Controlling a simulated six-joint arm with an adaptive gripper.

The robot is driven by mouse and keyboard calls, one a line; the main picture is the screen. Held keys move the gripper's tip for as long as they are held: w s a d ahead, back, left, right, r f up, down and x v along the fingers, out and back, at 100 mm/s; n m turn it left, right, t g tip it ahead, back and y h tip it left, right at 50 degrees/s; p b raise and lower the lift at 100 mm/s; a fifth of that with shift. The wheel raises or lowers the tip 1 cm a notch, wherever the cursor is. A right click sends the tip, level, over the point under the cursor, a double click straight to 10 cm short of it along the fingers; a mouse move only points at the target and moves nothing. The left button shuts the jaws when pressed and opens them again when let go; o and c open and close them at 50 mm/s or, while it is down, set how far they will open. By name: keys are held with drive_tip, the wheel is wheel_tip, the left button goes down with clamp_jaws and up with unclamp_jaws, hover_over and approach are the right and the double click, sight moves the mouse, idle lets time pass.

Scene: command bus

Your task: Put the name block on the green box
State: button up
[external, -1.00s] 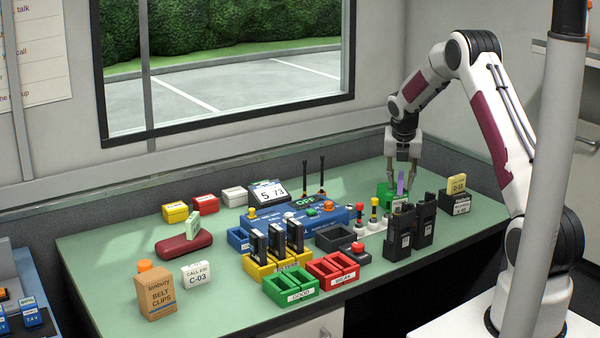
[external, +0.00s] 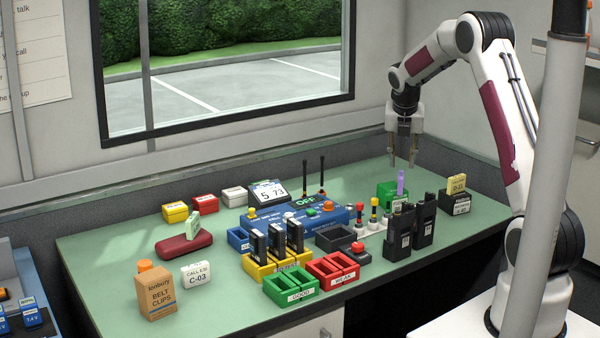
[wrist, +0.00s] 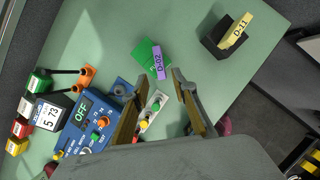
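A purple name block (external: 400,184) stands upright at the green box (external: 385,190) at the back right of the table. In the wrist view the purple block (wrist: 158,62) reads D-02 and sits against the top of the green box (wrist: 148,50). My gripper (external: 402,164) is open and empty, just above the block and apart from it. In the wrist view its two fingers (wrist: 155,88) are spread, with the block just beyond the tips. The two radios partly hide the lower front of the green box in the external view.
Two black radios (external: 410,230) stand in front of the green box. A black box (external: 456,202) with a yellow D-11 block (external: 456,185) stands to its right. A blue console (external: 300,220) and a white strip with colored knobs lie to the left.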

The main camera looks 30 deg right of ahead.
drive_tip(key=shift+v, duration=1.9)
drive_tip(key=shift+s+a+r, duration=0.1)
drive_tip(key=s+a+r+m+t+y, duration=0.1)
drive_tip(key=s+a+r+m, duration=0.5)
drive_tip(key=s+m, duration=0.15)
drive_tip(key=s+a+r+m, duration=0.6)
drive_tip(key=s, duration=0.3)
drive_tip(key=s+a+m, duration=0.3)
drive_tip(key=s+m, duration=0.1)
drive_tip(key=s, duration=0.2)
drive_tip(key=s+a+f+m+t+y, duration=0.1)
drive_tip(key=s+a+m, duration=0.2)
drive_tip(key=s+m, duration=0.2)
drive_tip(key=s+a+f+m+y, duration=0.1)
drive_tip(key=s+a+m, duration=0.2)
drive_tip(key=s, duration=0.6)
drive_tip(key=shift+m, duration=0.75)
